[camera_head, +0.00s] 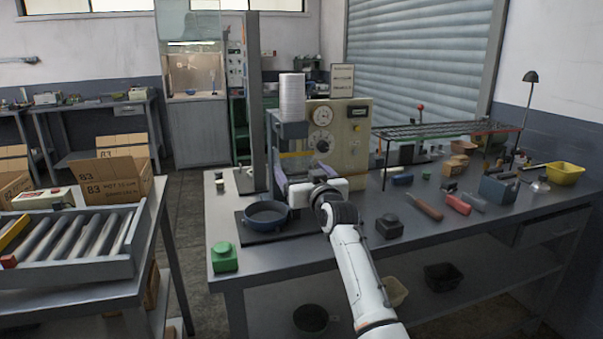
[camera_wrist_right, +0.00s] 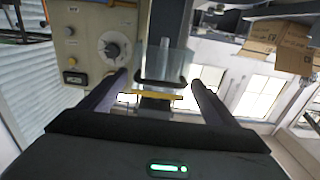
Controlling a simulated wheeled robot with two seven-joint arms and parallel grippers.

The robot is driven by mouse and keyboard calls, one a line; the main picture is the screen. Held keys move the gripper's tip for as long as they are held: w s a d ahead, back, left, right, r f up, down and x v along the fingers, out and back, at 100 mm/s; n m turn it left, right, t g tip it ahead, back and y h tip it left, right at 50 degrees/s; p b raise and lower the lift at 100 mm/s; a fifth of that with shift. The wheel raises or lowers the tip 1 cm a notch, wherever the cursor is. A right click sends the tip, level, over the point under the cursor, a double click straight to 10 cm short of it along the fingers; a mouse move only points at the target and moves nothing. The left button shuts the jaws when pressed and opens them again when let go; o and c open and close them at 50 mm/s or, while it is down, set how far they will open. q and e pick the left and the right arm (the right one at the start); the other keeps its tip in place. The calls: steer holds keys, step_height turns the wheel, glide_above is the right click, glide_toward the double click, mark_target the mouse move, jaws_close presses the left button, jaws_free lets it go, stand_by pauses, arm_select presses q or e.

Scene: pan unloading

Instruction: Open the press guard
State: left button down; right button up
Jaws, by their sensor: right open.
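The press (camera_head: 335,143) stands on the workbench, with a cream front panel of dials and a grey column to its left. A yellow bar (camera_head: 296,155) crosses low on the press; I take it as part of the guard. In the right wrist view, the yellow bar (camera_wrist_right: 150,96) shows between my fingers, with a clear, dark-rimmed piece (camera_wrist_right: 165,68) above it. My right gripper (camera_head: 279,175) is in front of the press, and it shows open in its wrist view (camera_wrist_right: 157,85). Whether it touches the bar cannot be told. My left gripper is out of view.
A dark blue round pan (camera_head: 267,217) sits on the bench below my right gripper. A green button box (camera_head: 224,258) is at the bench's front left corner, and a dark box (camera_head: 389,227) is right of my arm. A wire rack (camera_head: 440,130) and tools fill the right side.

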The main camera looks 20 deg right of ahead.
steer(key=shift+s+f, duration=0.1)
steer(key=shift+s, duration=0.05)
steer(key=s+a, duration=0.1)
steer(key=s, duration=0.9)
steer(key=shift+a+b, duration=0.2)
steer(key=shift+b, duration=0.15)
steer(key=s+a+f+n+g+y, duration=0.15)
steer(key=s+f, duration=0.25)
steer(key=f, duration=0.5)
steer(key=s+a+f+g, duration=0.1)
steer(key=s+a+f, duration=0.25)
steer(key=f, duration=0.55)
steer(key=s+a+f+n+g+y, duration=0.1)
steer(key=s+a+f+g, duration=0.1)
steer(key=s+f, duration=0.5)
steer(key=s+a+f+g+y, duration=0.1)
steer(key=s+a+f, duration=0.3)
steer(key=s+f, duration=0.5)
steer(key=s+a+f+n+g+y, duration=0.1)
steer(key=s+a+f+g, duration=0.2)
steer(key=s+f, duration=0.7)
steer(key=s+a, duration=0.1)
steer(key=s, duration=0.5)
steer(key=shift+a+f+g, duration=0.15)
steer(key=shift+a+g, duration=0.2)
